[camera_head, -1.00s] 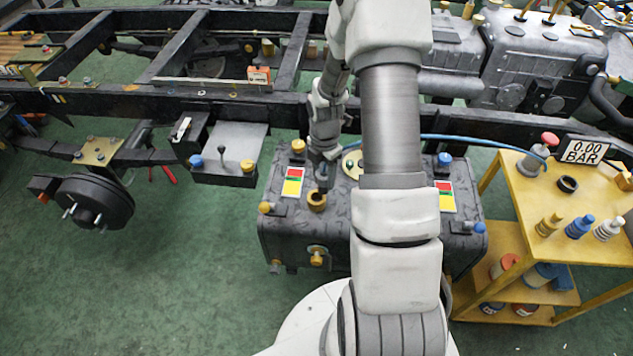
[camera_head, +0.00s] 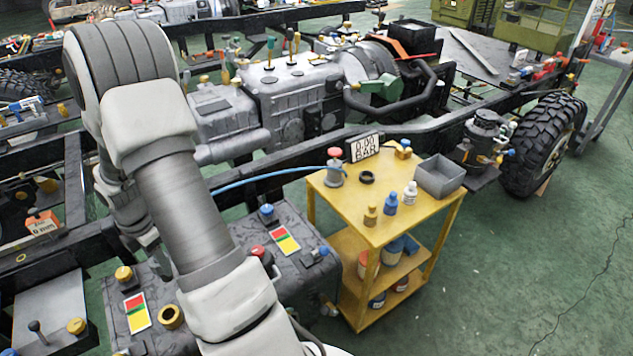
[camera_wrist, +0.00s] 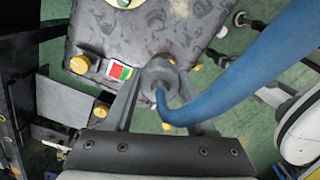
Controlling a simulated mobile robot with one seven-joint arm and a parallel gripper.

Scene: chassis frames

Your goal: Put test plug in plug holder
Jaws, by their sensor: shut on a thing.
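My gripper (camera_wrist: 158,85) is shut on the test plug (camera_wrist: 158,70), a grey rounded piece with a thick blue hose (camera_wrist: 235,82) coming out of it. The tank's surface lies beyond the plug in the wrist view. A brass-rimmed port (camera_head: 171,318) on the tank is uncovered.
The dark tank (camera_head: 290,268) and chassis rail (camera_head: 290,178) are close by. Green floor is open at right.

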